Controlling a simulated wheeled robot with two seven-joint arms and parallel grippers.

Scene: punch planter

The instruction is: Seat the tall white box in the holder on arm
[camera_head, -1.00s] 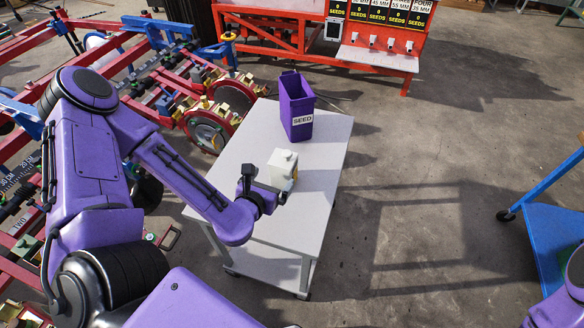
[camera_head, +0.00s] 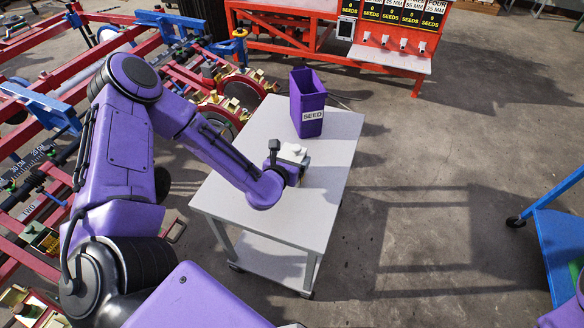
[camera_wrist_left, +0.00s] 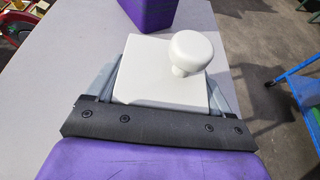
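The white box (camera_head: 292,153) with a round knob on top stands on the grey-white table near its middle. My left gripper (camera_head: 287,167) is right at the box, coming from the near-left side. In the left wrist view, the box (camera_wrist_left: 155,72) sits between the two grey fingers (camera_wrist_left: 165,88), one on each side, which are spread wide; any small gap is hard to make out. The box's lower part is hidden by the gripper. I cannot pick out the holder on the arm. My right gripper is not in view.
A purple bin labelled SEED (camera_head: 308,103) stands behind the box on the table (camera_head: 325,185). The red and blue planter (camera_head: 205,85) is at the left. A red seed stand (camera_head: 385,55) is at the back, a blue cart (camera_head: 560,240) at the right. The floor right of the table is clear.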

